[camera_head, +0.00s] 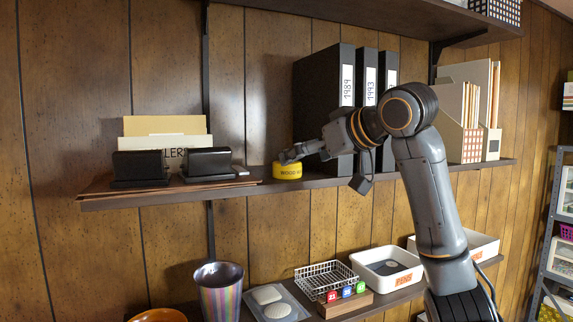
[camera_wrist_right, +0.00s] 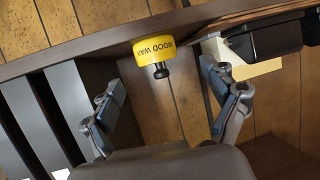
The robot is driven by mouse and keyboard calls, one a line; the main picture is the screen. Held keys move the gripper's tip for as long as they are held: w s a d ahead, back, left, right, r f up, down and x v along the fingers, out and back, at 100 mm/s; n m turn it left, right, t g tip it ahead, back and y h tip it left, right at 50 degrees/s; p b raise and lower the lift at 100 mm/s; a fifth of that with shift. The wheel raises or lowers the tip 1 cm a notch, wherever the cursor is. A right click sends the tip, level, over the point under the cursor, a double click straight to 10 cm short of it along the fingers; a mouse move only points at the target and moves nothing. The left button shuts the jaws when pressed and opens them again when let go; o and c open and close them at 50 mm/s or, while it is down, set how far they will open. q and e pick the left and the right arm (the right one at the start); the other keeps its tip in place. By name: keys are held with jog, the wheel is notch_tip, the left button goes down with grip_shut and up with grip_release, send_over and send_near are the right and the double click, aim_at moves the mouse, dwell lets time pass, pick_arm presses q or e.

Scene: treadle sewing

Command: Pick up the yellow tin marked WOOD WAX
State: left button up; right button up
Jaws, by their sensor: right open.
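The yellow tin marked WOOD WAX (camera_head: 287,172) stands on the edge of the upper shelf, left of the black binders. In the right wrist view the tin (camera_wrist_right: 150,47) shows ahead, between the lines of the two spread fingers, its lettering tilted. A small dark knob-like piece (camera_wrist_right: 161,71) shows in front of it; I cannot tell what it belongs to. My right gripper (camera_head: 288,157) is open and empty, just above and beside the tin in the head view. In the wrist view my right gripper (camera_wrist_right: 158,92) shows a gap to the tin. My left gripper is out of view.
Black binders (camera_head: 324,90) stand close to the tin's right on the upper shelf (camera_head: 240,190). Below are a wire basket (camera_head: 325,277), a white bin (camera_head: 388,266) and a striped cup (camera_head: 219,290).

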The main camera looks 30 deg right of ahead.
aim_at(287, 170)
jog(key=x, duration=0.3)
jog(key=shift+w+f+p, duration=0.1)
jog(key=shift+w+p, duration=0.15)
jog(key=shift+p, duration=0.15)
jog(key=p+x, duration=0.2)
jog(key=x, duration=0.1)
jog(key=p+x, duration=0.1)
jog(key=shift+w+d+p, duration=0.25)
jog(key=shift+w+p, duration=0.1)
jog(key=shift+w, duration=0.15)
jog(key=shift+w+f, duration=0.15)
jog(key=c, duration=1.3)
